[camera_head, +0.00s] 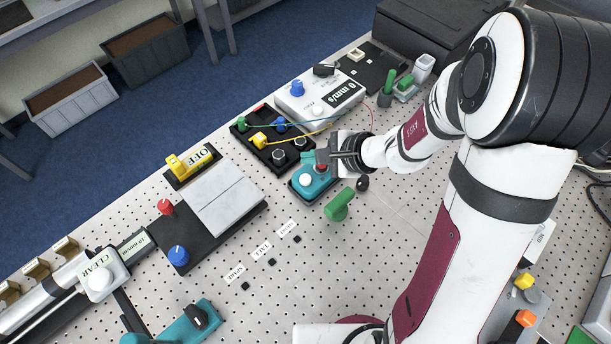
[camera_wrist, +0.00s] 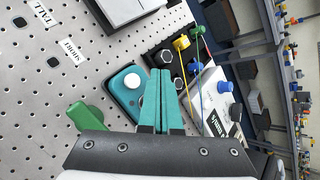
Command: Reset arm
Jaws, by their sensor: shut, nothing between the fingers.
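My arm (camera_head: 488,235) reaches in from the right of the head view. My gripper (camera_head: 313,157) is over the teal button box (camera_head: 318,190), with its tip close to the box's far side. In the wrist view my gripper's teal fingers (camera_wrist: 161,78) are pressed together and empty. The teal box (camera_wrist: 118,92) lies to the left of them, with a white button (camera_wrist: 132,81) showing. A red button (camera_head: 321,167) shows beside the gripper in the head view. I cannot tell whether the fingertips touch anything.
A green knob (camera_head: 339,205) stands just in front of the box. A black terminal block (camera_head: 270,142) with coloured plugs and wires is behind it. A white "0 mm/s" meter (camera_head: 318,95) stands farther back. The perforated table (camera_head: 300,270) has free room at front centre.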

